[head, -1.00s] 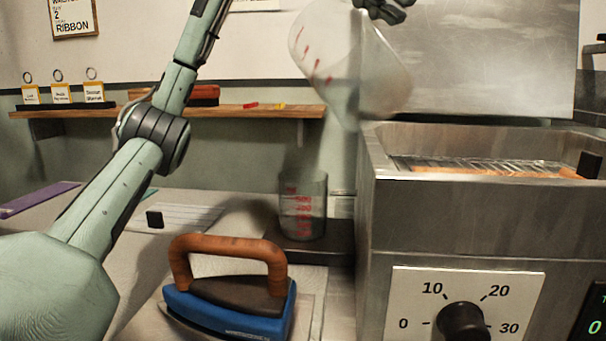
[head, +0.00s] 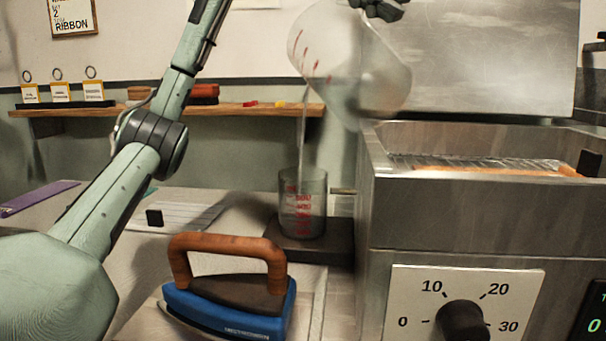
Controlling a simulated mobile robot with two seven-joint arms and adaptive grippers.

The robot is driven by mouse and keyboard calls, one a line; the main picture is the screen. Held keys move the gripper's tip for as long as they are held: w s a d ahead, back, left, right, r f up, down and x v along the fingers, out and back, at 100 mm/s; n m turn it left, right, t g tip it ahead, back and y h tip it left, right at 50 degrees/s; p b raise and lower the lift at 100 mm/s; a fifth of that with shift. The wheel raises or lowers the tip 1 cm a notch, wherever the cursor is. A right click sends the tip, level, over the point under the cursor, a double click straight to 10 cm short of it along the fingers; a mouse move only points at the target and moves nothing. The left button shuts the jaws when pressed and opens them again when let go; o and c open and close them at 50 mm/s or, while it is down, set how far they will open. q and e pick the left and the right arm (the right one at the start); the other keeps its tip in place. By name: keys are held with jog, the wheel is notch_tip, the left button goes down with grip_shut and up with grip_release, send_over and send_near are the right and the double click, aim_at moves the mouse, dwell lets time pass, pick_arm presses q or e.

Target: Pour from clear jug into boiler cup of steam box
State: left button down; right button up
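The clear jug (head: 350,65) with red marks is tilted in the air, its mouth toward the lower left. A thin stream falls from it toward a clear cup with red graduations (head: 303,205), which stands upright on a dark block left of the steam box (head: 455,215). I cannot tell whether this is the boiler cup. A dark gripper (head: 380,8) is at the jug's upper end, cut by the top edge; its finger contact is unclear. My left arm rises at the left and its gripper is out of frame.
A blue iron with a wooden handle (head: 228,285) stands at the front, below the cup. The steam box's raised metal lid (head: 490,55) is behind its open top. A wooden shelf (head: 230,110) runs along the back wall.

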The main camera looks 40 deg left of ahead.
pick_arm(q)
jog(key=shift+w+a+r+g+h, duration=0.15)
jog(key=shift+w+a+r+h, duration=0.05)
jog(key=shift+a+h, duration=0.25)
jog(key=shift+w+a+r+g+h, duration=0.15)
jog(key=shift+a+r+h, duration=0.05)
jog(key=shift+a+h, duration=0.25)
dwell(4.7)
